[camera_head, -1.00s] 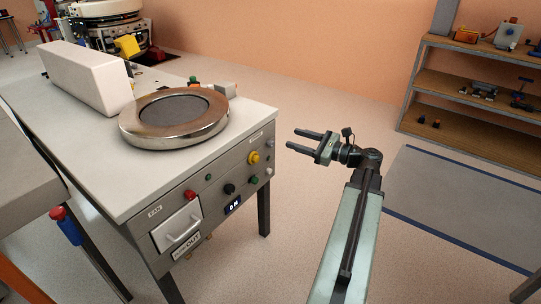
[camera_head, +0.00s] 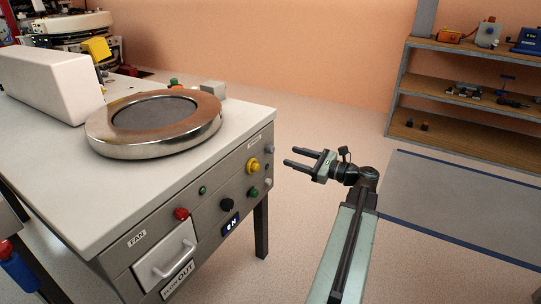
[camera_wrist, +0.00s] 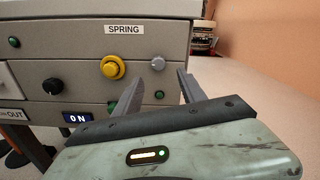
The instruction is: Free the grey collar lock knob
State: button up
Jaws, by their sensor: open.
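A small grey knob (camera_wrist: 158,64) sits on the front panel to the right of a larger yellow knob (camera_wrist: 112,67), below a SPRING label. It lies between my open fingers as seen in the wrist view, but some way ahead of them. I cannot tell for sure that it is the collar lock knob. In the head view my gripper (camera_head: 296,157) is open and empty. It points left toward the panel's right end, with a gap between. It also shows in the wrist view (camera_wrist: 158,74).
The bench (camera_head: 40,165) carries a metal ring (camera_head: 190,138) and a white block (camera_head: 45,85). Its panel has red (camera_head: 181,213), black (camera_head: 227,204) and green (camera_head: 253,193) knobs and a drawer (camera_head: 165,255). Shelves (camera_head: 470,96) stand far right. Floor around my arm is clear.

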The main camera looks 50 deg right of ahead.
aim_at(273, 151)
jog(key=x, duration=0.8)
jog(key=shift+a, duration=0.15)
jog(key=shift+s, duration=0.1)
grip_shut()
